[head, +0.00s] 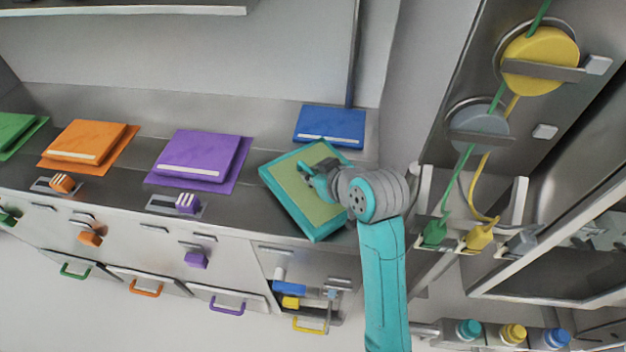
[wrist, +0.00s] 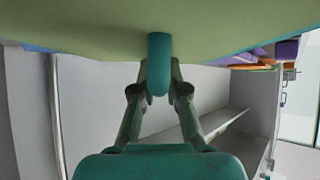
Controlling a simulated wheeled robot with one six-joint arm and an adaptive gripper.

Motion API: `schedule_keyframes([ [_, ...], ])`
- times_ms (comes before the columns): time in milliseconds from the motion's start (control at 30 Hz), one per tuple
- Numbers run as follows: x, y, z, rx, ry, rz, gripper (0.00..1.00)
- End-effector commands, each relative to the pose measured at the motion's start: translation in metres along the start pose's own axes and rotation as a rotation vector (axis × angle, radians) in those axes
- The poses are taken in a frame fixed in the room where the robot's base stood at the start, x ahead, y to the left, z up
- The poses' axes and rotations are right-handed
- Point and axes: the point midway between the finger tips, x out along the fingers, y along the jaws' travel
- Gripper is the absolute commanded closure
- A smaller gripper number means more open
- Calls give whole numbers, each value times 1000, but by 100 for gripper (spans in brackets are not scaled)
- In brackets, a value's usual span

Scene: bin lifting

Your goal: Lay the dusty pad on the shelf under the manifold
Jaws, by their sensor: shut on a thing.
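A square pad with a dull green face and teal rim (head: 290,203) hangs tilted in front of the long grey shelf (head: 262,160). My gripper (head: 318,183) is shut on it at the face. In the wrist view the pad's green face (wrist: 90,30) fills the top, and my fingers (wrist: 159,85) close around a teal handle (wrist: 158,60) on it. A grey panel at the right carries a yellow disc (head: 540,60), a grey disc (head: 478,130) and green and yellow lines; I cannot tell whether it is the manifold.
A blue pad (head: 330,126), a purple pad (head: 198,158), an orange pad (head: 88,142) and a green pad (head: 20,132) lie along the shelf. Below are drawers with coloured handles, one open compartment (head: 298,285) holding small parts. Coloured bottles (head: 512,334) stand at the lower right.

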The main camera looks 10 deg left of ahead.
Motion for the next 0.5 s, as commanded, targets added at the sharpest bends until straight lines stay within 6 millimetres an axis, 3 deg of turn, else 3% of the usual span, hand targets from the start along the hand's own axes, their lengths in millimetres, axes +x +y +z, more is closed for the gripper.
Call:
schedule_keyframes([
  [133,12,-1,16,0,-2,-1,100],
  [367,12,-1,16,-1,1,0,100],
  [400,13,-1,17,0,-1,0,85],
  [500,13,-1,17,0,-1,0,62],
])
